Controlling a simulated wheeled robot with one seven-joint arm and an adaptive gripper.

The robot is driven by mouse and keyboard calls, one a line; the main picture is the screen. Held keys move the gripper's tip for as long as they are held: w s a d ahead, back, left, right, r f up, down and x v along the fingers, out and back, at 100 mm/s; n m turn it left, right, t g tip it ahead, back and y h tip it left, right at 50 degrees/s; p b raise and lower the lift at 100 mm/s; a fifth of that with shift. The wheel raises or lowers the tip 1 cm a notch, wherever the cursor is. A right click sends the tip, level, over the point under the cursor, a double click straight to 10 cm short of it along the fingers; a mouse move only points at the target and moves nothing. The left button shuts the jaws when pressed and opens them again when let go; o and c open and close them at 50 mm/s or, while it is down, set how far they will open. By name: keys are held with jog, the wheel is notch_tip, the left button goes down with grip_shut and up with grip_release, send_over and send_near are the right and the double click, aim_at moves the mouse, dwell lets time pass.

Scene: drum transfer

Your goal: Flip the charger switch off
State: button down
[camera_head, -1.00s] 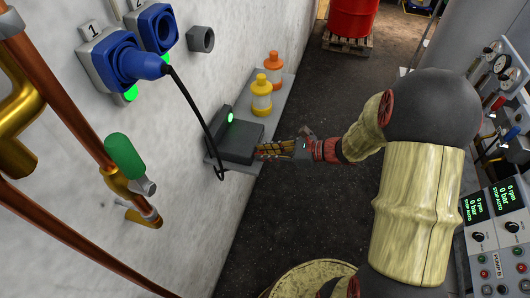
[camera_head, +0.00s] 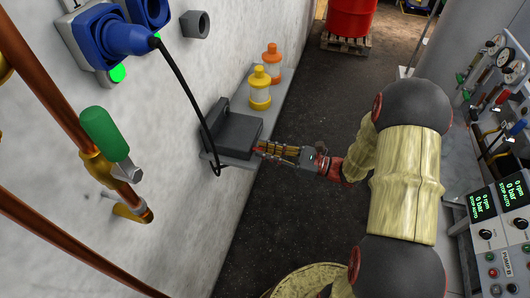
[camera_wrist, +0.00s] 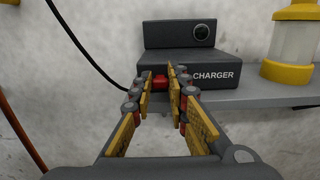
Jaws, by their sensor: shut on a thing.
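The charger (camera_head: 238,133) is a dark grey box on the wall shelf, with a raised back part. In the wrist view the charger (camera_wrist: 180,36) shows its white CHARGER label and a round indicator (camera_wrist: 201,32), which is dark. A small red switch (camera_wrist: 160,82) on its front face lies between my fingertips. My gripper (camera_wrist: 160,76) is shut on the red switch, with the yellow-padded fingers at either side of it. In the head view my gripper (camera_head: 258,149) reaches the charger's front from the right. The fingers partly hide the switch, so its exact tilt is unclear.
A black cable (camera_head: 187,95) hangs from the blue plug (camera_head: 128,40) past the charger's left side.

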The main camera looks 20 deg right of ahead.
jog(key=shift+f+t+y, duration=0.25)
jog(key=shift+t+y, duration=0.05)
jog(key=shift+y, duration=0.2)
jog(key=shift+b, duration=0.3)
jog(key=c, duration=1.7)
grip_release()
jog(key=shift+s+d, duration=0.1)
jog(key=v, duration=1.1)
jog(key=shift+s+d+f, duration=0.15)
jog(key=shift+s+d, duration=0.05)
jog(key=shift+d, duration=0.1)
